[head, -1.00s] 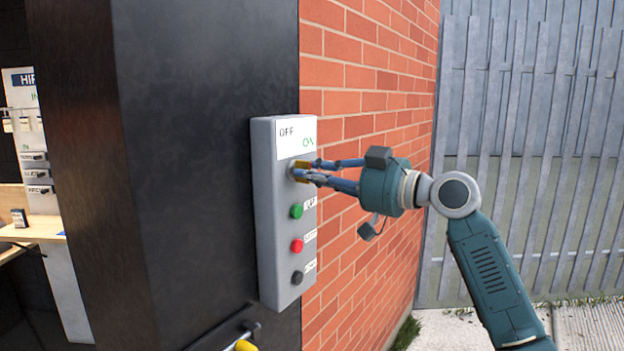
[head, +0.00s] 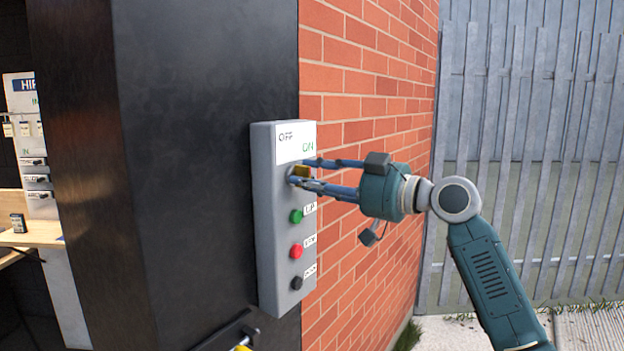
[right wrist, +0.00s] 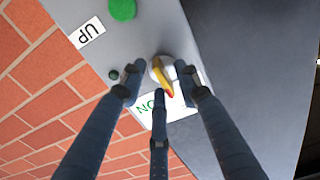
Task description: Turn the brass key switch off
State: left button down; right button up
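The brass key (head: 301,171) sits in a round silver lock near the top of a grey control box (head: 266,220). Above it, a white label reads OFF on the left and ON on the right. My right gripper (head: 303,172) is at the lock, its blue fingers on either side of the key. In the right wrist view, the key (right wrist: 165,80) lies between the spread fingers (right wrist: 160,82), with a gap on its left. Its tip slants toward the label, right of the letters ON. A finger hides OFF there. My left gripper is out of view.
Below the key are a green button (head: 296,216), a red button (head: 296,251) and a black button (head: 296,283). The box is on a dark pillar (head: 200,150) beside a brick wall (head: 365,90). A grey fence (head: 530,130) stands at right.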

jog(key=v, duration=1.2)
